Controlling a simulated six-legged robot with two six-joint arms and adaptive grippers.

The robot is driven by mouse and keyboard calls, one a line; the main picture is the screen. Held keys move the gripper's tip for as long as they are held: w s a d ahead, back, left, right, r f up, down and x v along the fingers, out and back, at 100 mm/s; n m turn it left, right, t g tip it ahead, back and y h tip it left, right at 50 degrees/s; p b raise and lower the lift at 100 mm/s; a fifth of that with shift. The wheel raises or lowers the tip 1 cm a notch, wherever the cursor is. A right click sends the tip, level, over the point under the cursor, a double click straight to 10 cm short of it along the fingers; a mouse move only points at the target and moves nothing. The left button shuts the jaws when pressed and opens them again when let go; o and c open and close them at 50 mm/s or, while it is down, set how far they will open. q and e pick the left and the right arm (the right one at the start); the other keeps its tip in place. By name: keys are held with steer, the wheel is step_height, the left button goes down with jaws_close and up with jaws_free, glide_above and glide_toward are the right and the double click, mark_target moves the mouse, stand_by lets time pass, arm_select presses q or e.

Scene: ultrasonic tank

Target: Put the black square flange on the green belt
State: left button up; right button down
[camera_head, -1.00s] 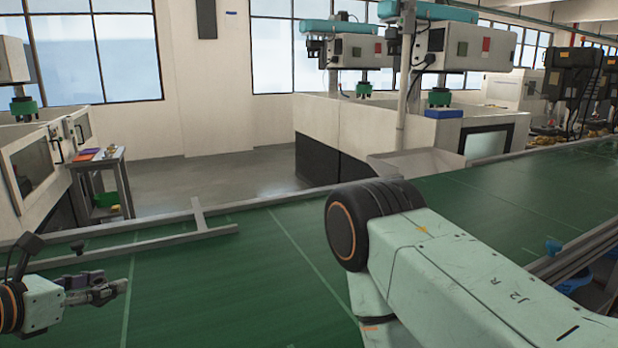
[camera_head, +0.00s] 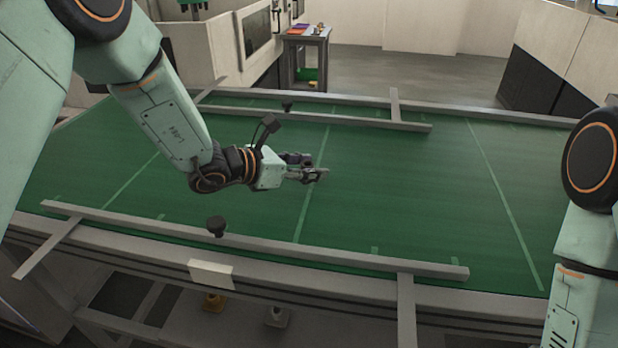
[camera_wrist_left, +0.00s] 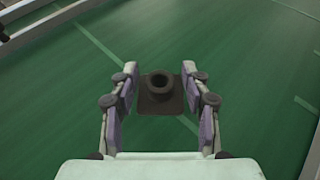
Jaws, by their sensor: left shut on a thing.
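The black square flange (camera_wrist_left: 160,104) shows in the left wrist view between the two fingers of my left gripper (camera_wrist_left: 160,80), with its round hollow hub facing the camera. My left gripper is shut on it. In the head view my left gripper (camera_head: 312,172) is over the middle of the green belt (camera_head: 400,205), and the flange is small and hard to make out at its fingertips. I cannot tell whether the flange touches the belt or hangs just above it. My right gripper is not in view.
A grey rail (camera_head: 330,256) runs along the belt's near side and another rail (camera_head: 350,119) along the far side. A small table (camera_head: 307,60) with coloured items stands beyond the belt. The belt right of my left gripper is clear.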

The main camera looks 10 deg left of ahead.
arm_select(q)
step_height(320, 180, down, 3)
steer(key=shift+s+a+r, duration=0.1)
steer(key=shift+s, duration=0.05)
steer(key=shift+w+f, duration=0.25)
steer(key=shift+w, duration=0.05)
steer(key=o, duration=1.3)
steer(key=shift+s+r, duration=0.2)
steer(key=shift+s, duration=0.15)
steer(key=shift+w+f, duration=0.15)
steer(key=shift+w, duration=0.1)
steer(key=v, duration=1)
steer(key=shift+s+a, duration=0.15)
steer(key=shift+s, duration=0.05)
steer(key=shift+v, duration=0.9)
